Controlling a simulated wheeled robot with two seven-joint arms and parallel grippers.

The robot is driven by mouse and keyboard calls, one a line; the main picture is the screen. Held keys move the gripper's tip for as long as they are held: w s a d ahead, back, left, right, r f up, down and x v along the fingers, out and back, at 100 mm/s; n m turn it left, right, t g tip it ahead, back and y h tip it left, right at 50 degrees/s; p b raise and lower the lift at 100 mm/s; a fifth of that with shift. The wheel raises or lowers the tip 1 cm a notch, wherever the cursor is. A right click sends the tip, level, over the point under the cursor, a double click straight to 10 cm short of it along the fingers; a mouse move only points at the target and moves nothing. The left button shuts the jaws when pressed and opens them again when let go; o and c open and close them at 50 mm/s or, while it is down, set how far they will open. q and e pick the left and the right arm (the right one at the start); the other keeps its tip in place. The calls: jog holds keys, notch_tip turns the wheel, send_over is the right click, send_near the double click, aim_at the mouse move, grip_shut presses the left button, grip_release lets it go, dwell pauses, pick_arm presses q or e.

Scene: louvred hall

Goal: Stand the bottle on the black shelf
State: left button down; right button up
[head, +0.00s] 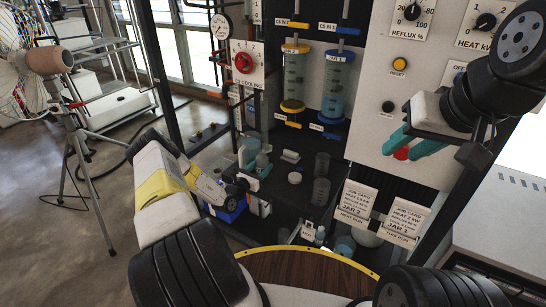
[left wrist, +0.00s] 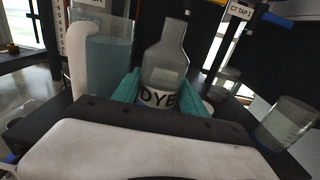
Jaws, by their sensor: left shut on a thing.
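A clear grey bottle (left wrist: 166,62) with a white label reading DYE is upright in the left wrist view, between the teal fingers of my left gripper (left wrist: 158,92). The gripper is shut on its lower part. In the head view my left gripper (head: 263,171) reaches over the black shelf (head: 287,201); the bottle is small and hard to make out there. I cannot tell whether the bottle's base touches the shelf.
A beaker of bluish liquid (left wrist: 108,62) stands left of the bottle, and a glass beaker (left wrist: 286,122) stands to the right. Glass jars (head: 321,190) and two job cards (head: 356,202) are at the shelf's right. Tall columns (head: 336,85) rise behind.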

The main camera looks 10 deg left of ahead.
aim_at(264, 168)
pick_arm(q)
jog(key=w, duration=0.3)
jog(key=shift+f, duration=0.15)
jog(key=shift+w+f, duration=0.15)
jog(key=shift+f, duration=1.6)
jog(key=shift+f, duration=0.15)
jog(key=c, duration=0.6)
grip_release()
